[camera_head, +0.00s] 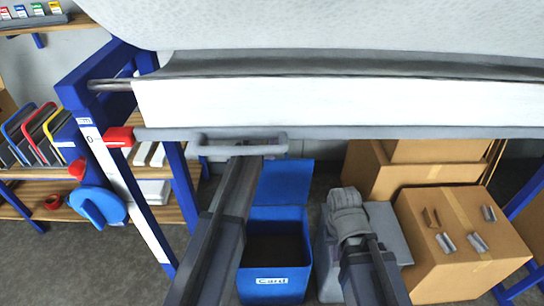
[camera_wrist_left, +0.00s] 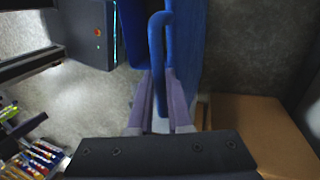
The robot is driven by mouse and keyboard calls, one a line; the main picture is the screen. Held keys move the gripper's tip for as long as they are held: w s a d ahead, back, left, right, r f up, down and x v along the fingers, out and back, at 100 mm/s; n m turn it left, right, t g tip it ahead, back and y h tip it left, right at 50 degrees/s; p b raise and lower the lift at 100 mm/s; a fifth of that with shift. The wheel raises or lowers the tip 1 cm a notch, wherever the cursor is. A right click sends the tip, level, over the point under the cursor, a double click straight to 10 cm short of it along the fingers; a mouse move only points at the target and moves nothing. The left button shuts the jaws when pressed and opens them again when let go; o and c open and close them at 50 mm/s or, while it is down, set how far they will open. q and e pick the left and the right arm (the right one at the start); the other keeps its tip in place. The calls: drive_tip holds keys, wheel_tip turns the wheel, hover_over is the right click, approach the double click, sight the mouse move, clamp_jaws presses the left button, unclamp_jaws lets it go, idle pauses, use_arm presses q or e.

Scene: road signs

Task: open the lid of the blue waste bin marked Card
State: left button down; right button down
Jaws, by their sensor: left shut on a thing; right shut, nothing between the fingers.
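The blue bin marked Card (camera_head: 275,284) stands on the floor at lower middle, with its dark interior showing. Its blue lid (camera_head: 286,182) is raised at the back of the bin. In the left wrist view, the blue loop handle (camera_wrist_left: 156,50) stands beside the blue lid panel (camera_wrist_left: 187,45). My left gripper (camera_wrist_left: 160,108) is shut on this handle. My right gripper (camera_head: 347,205) is shut and empty, right of the bin.
A grey bin (camera_head: 390,232) stands right of the blue one, partly behind my right gripper. Cardboard boxes (camera_head: 465,235) with small metal parts are farther right. A blue frame carries a wide white roll (camera_head: 340,105) and a grey bar (camera_head: 240,150) overhead. Shelves stand left.

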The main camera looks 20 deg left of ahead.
use_arm(q)
drive_tip(key=shift+w+a, duration=0.1)
drive_tip(key=shift+w, duration=0.3)
drive_tip(key=c, duration=0.8)
unclamp_jaws()
drive_tip(key=shift+c, duration=0.2)
drive_tip(key=shift+r, duration=0.15)
drive_tip(key=p+v, duration=0.7)
drive_tip(key=shift+w+r, duration=0.2)
